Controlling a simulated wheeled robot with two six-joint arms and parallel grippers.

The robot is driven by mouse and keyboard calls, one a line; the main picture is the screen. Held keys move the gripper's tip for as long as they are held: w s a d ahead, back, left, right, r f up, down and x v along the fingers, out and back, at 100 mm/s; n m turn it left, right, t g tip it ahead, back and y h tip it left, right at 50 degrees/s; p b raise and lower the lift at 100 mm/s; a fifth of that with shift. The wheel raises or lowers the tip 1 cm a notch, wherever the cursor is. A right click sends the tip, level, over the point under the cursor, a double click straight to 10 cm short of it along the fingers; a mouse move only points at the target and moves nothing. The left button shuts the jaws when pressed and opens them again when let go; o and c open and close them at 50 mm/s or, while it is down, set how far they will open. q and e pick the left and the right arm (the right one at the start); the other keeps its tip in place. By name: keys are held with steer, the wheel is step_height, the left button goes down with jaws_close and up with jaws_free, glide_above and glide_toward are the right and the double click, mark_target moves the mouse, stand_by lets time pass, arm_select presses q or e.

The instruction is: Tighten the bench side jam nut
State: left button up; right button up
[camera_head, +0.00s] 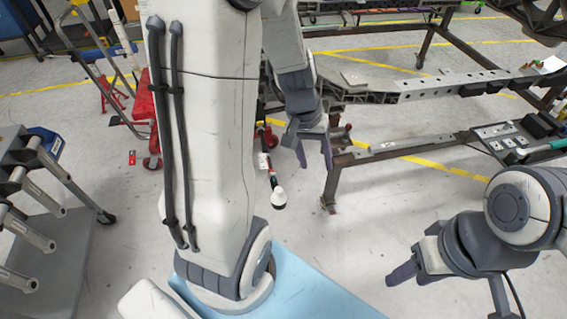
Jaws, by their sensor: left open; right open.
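The chassis fixture, a dark steel frame (385,153) with a light perforated rail (470,83), stands at the right and top right. I cannot pick out the jam nut in this view. My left gripper (313,158) hangs open with its fingers pointing down, near the left end of the frame and close to its upright. My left arm hides part of what lies behind it. My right gripper (411,277) is open at the lower right, over bare floor and apart from the frame. I see nothing held in either gripper.
A lower shelf (513,137) on the frame carries small parts and a green-handled tool (543,148). Red stands (146,105) and a grey rack with tubes (32,170) stand at the left. A light blue surface (310,292) lies below.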

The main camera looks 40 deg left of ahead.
mark_target(271, 175)
arm_select(q)
steer(key=s+a+f+n+t+b, duration=0.1)
steer(key=a+f+n, duration=0.25)
steer(key=a, duration=0.45)
steer(key=a+f+n, duration=0.3)
steer(key=a+f, duration=0.1)
steer(key=a, duration=0.4)
steer(key=shift+y, duration=0.3)
steer(key=b+x, duration=0.3)
steer(key=x, duration=0.7)
steer(key=shift+a+b, duration=0.1)
steer(key=shift+b, duration=0.2)
